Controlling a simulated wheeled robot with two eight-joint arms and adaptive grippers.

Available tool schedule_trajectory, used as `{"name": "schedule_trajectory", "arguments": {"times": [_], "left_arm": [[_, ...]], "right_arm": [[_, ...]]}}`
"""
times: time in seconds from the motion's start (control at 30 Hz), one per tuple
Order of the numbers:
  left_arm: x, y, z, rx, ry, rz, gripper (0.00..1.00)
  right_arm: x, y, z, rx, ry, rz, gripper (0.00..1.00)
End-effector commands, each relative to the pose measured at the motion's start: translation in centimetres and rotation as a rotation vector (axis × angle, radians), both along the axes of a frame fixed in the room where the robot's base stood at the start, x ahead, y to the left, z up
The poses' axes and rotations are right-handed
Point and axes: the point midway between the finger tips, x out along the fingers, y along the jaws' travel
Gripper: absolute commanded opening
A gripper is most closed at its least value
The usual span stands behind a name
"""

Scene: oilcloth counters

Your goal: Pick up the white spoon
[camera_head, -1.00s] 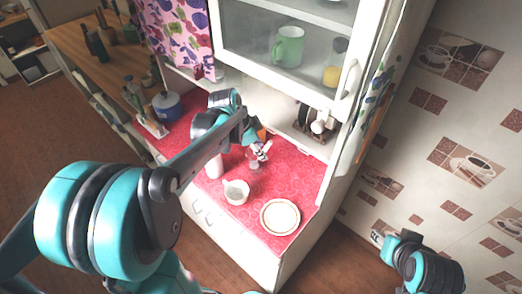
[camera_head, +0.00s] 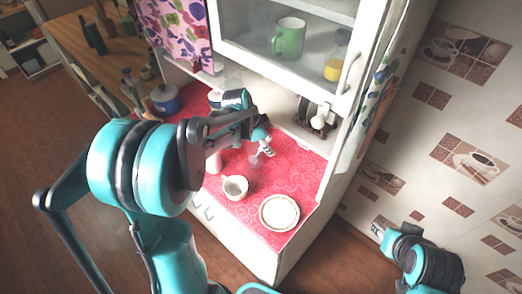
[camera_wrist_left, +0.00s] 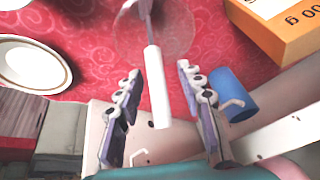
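The white spoon (camera_wrist_left: 157,88) shows in the left wrist view as a white handle with a darker, thin part at its upper end. That end overlaps a clear round glass (camera_wrist_left: 178,30). My left gripper (camera_wrist_left: 158,80) is open, with one finger on each side of the handle and visible gaps to both. In the head view my left gripper (camera_head: 266,149) hangs over the red counter near the glass; the spoon is too small to make out there. The end of my right arm (camera_head: 383,236) is at the lower right, away from the counter; its fingers are unclear.
On the red counter (camera_head: 298,175) stand a white cup (camera_head: 234,188), a plate (camera_head: 279,212) and a blue pot (camera_head: 166,99). The wrist view shows an orange box (camera_wrist_left: 285,30) and a blue cylinder (camera_wrist_left: 232,93) right of the gripper. The cabinet (camera_head: 345,95) rises behind.

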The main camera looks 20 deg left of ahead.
Motion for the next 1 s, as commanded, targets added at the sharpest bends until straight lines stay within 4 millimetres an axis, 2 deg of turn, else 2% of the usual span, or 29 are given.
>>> {"name": "schedule_trajectory", "arguments": {"times": [0.03,0.1,0.33,0.37,0.4,0.5,1.0], "left_arm": [[0.3,-0.23,-1.04,0.0,0.0,-0.001,0.38],[0.54,-0.44,-1.71,0.0,0.0,0.0,0.38],[0.61,-0.5,-1.87,0.0,0.0,0.001,0.38],[0.59,-0.51,-1.86,0.0,0.0,0.001,0.33],[0.59,-0.5,-1.87,0.0,0.0,0.001,0.22],[0.59,-0.5,-1.86,0.0,0.0,0.001,0.0],[0.6,-0.52,-1.74,0.0,0.0,0.001,0.0]], "right_arm": [[-0.01,0.0,-0.42,0.0,0.0,0.0,0.4],[-0.01,0.0,-0.57,0.0,0.0,0.0,0.4],[-0.01,0.0,-0.5,0.0,0.0,0.0,0.4],[0.0,0.0,-0.49,0.0,0.0,0.0,0.4],[0.0,0.0,-0.49,0.0,0.0,0.0,0.4],[0.0,0.0,-0.49,0.0,0.0,0.0,0.4],[-0.01,0.0,-0.42,0.0,0.0,0.0,0.4]]}}
